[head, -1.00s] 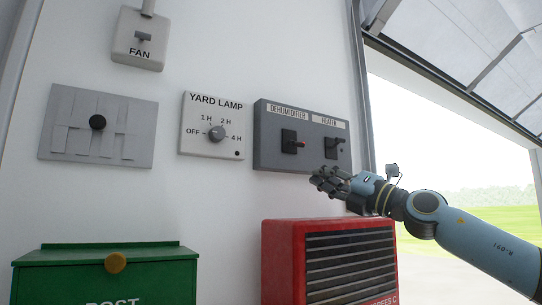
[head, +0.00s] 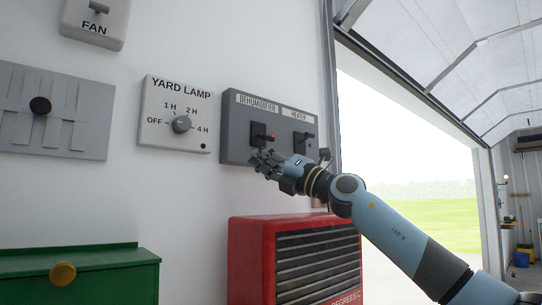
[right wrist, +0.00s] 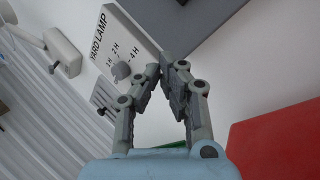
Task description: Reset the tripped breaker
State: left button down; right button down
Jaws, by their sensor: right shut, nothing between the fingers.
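The dark grey breaker panel (head: 232,128) is on the white wall, labelled DEHUMIDIFIER on the left and HEATER on the right. The dehumidifier breaker (head: 259,131) is a black switch with a small orange-red spot. The heater breaker (head: 303,143) is a black switch without visible orange. I cannot tell exactly how either lever stands. My right gripper (head: 258,160) is shut and empty, just below the dehumidifier breaker in the picture; contact cannot be told. In the right wrist view, its fingertips (right wrist: 167,66) meet below a dark grey panel part (right wrist: 180,22); no breaker shows there. My left gripper is not in view.
The yard lamp dial (head: 181,124) is left of the panel, with the fan switch (head: 98,9) and a grey plate with a black knob (head: 40,105) farther left. A red heater (head: 243,258) and green post box (head: 105,275) stand below. The doorway at right is open.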

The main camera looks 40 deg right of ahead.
aim_at(230, 144)
jog(key=p+x, duration=0.1)
jog(key=x, duration=0.5)
jog(key=shift+a, duration=0.1)
jog(key=d, duration=0.1)
jog(key=s+d+r, duration=0.1)
jog(key=d, duration=0.1)
jog(key=shift+s+d+r, duration=0.2)
jog(key=shift+d, duration=0.1)
jog(key=shift+s+d, duration=0.1)
